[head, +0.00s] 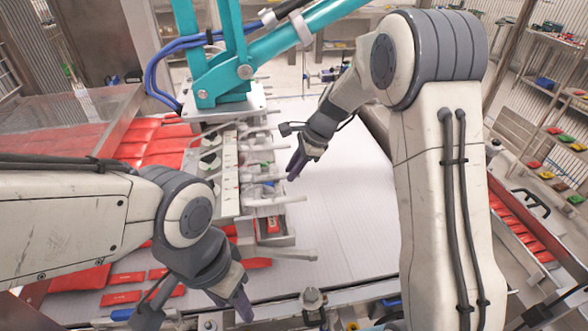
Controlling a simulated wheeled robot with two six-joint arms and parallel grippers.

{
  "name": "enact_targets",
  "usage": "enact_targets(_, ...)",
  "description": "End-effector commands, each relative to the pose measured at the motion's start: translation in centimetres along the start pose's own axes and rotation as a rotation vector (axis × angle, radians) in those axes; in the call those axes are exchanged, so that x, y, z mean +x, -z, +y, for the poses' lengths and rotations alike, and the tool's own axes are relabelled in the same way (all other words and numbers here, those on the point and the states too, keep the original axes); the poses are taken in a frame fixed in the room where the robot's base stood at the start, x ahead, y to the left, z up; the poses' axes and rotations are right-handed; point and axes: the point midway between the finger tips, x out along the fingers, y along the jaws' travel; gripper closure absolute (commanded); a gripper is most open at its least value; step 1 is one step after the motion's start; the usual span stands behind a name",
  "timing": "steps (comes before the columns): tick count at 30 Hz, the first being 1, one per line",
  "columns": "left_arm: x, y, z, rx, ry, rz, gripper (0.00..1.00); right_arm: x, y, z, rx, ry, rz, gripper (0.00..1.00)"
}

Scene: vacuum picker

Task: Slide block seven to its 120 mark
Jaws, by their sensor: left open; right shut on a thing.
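A row of pale grey blocks (262,199) with rod-like arms sits along a light metal rail (229,170) at the middle of the head view. Numbers and scale marks are too small to read, so I cannot tell which block is seven or where 120 lies. My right gripper (294,168) reaches in from the upper right and is shut at the right-hand end of one block. The held part is mostly hidden by its dark fingers. My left gripper (243,304) is open and empty at the bottom, apart from the blocks and near the front edge.
Red packets (155,140) lie in a heap left of the rail, with several more near the front. A teal arm (222,75) on a grey base plate stands behind the rail. A clear white surface (345,215) lies to the right.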

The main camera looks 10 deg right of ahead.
Motion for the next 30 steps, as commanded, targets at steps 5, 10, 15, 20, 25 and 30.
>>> enact_targets(5, 0.0, 0.0, 0.0, 0.0, 0.0, -0.001, 0.5, -0.2, 0.1, 0.6, 0.004, -0.015, -0.007, 1.0)
enact_targets(10, 0.0, 0.0, 0.0, 0.0, 0.0, -0.001, 0.5, -0.2, 0.2, 0.6, 0.006, -0.015, -0.007, 0.48)
enact_targets(15, 0.0, 0.0, 0.0, 0.0, 0.0, -0.001, 0.5, -0.2, 0.3, 0.5, 0.006, -0.013, -0.006, 0.48)
enact_targets(20, 0.1, 0.0, 0.0, 0.0, 0.0, -0.001, 0.5, -0.5, 0.3, 0.5, 0.005, -0.01, -0.005, 0.48)
enact_targets(25, 0.8, 0.0, -0.1, -0.001, 0.0, -0.001, 0.5, -2.5, 0.3, 0.3, 0.004, -0.005, -0.005, 0.48)
enact_targets(30, 1.6, -0.1, -0.1, -0.002, 0.0, -0.001, 0.5, -6.0, 0.3, 0.3, 0.003, -0.006, -0.004, 0.48)
